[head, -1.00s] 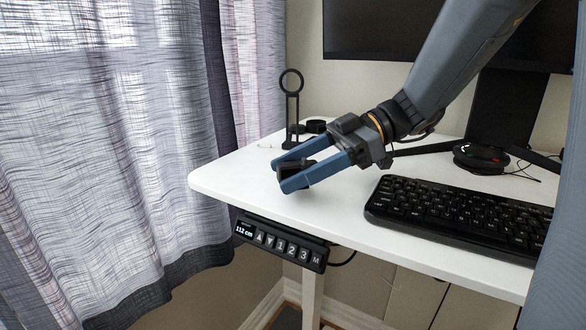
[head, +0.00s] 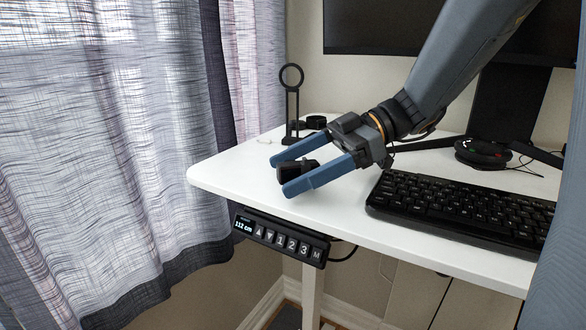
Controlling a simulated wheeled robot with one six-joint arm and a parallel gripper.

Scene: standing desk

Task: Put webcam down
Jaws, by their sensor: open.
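The webcam (head: 297,171) is a small black object on the white desk (head: 235,178) near its left front corner. My gripper (head: 289,174) has blue fingers and comes in from the right, low over the desk. Its fingers are spread, one on the far side of the webcam and one on the near side. The near finger hides part of the webcam's lower side. A gap shows between the far finger and the webcam; whether the near finger touches it I cannot tell.
A black keyboard (head: 462,212) lies to the right. A black stand with a ring top (head: 291,105) stands behind my gripper, with a small round black item (head: 316,122) beside it. A monitor stand is at the back right. A height control panel (head: 281,240) hangs under the front edge.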

